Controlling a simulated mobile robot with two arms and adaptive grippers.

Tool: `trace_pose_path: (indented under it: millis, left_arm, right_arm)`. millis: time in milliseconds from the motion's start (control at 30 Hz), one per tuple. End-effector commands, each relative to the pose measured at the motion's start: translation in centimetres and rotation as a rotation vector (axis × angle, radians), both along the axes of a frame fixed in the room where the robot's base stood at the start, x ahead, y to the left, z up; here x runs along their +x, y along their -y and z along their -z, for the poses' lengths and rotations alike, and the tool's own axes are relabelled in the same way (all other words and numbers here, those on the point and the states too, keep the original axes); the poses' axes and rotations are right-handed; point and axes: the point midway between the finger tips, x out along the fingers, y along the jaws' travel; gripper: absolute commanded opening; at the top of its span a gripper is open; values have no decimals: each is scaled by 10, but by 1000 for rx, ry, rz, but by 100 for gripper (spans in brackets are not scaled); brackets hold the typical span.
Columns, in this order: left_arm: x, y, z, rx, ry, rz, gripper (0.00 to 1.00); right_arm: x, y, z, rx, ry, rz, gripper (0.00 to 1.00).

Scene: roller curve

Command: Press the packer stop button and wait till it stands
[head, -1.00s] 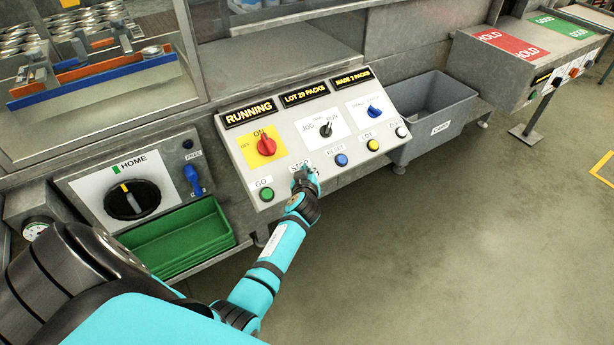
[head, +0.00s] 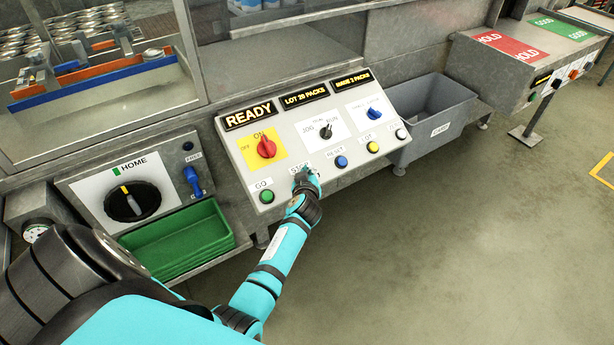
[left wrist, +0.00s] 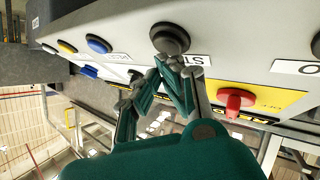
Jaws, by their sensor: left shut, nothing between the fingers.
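The control panel (head: 300,150) of the packer shows READY on its left display (head: 249,115). In the left wrist view the dark STOP button (left wrist: 170,38) stands just beyond the shut fingertips (left wrist: 175,65). I cannot tell whether they touch it. The red switch (head: 267,147) points to ON. My right gripper is not in view.
The green GO button (head: 266,196) is left of my gripper; the blue RESET button (head: 341,161) and yellow LOT button (head: 373,147) are right of it. Green trays (head: 180,245) sit below left. A grey CARD bin (head: 435,105) stands right of the panel.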

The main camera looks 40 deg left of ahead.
Motion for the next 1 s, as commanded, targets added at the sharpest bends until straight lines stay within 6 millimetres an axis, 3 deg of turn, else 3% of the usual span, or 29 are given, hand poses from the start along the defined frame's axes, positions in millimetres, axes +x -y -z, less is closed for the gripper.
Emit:
trace_pose_path:
  millis: [467,1000]
  left_arm:
    - [-1,3,-7,0,1,-1,0]
    - [-10,24,-48,0,1,-2,0]
  right_arm:
    - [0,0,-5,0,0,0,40]
    - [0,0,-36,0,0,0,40]
